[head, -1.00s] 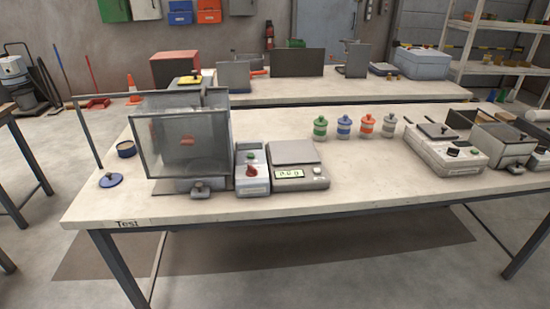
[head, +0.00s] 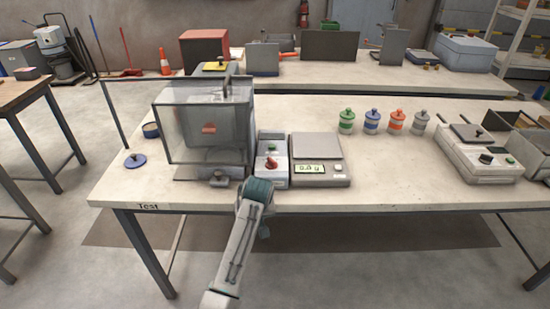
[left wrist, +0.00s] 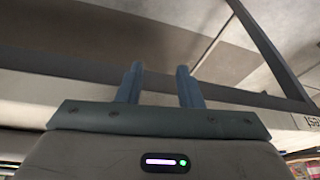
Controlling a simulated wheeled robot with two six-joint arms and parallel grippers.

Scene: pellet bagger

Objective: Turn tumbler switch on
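A grey-white control box (head: 274,175) stands near the table's front edge, with a red rotary knob (head: 270,163) and a small green button (head: 272,148) above it. I cannot read the knob's setting. Left of the box stands a clear-walled chamber (head: 180,130) with a red part inside. My left arm reaches up from the bottom, its teal joint just in front of the control box. Its fingers are not clear in the head view. In the left wrist view my left gripper (left wrist: 158,72) is open and empty, near the table's front edge. My right gripper is not in view.
A scale (head: 318,158) stands right of the control box. Several lidded jars (head: 371,122) stand in a row behind it. A grey machine (head: 480,155) is at the right. A blue lid (head: 135,160) lies at the left. The table front between scale and machine is clear.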

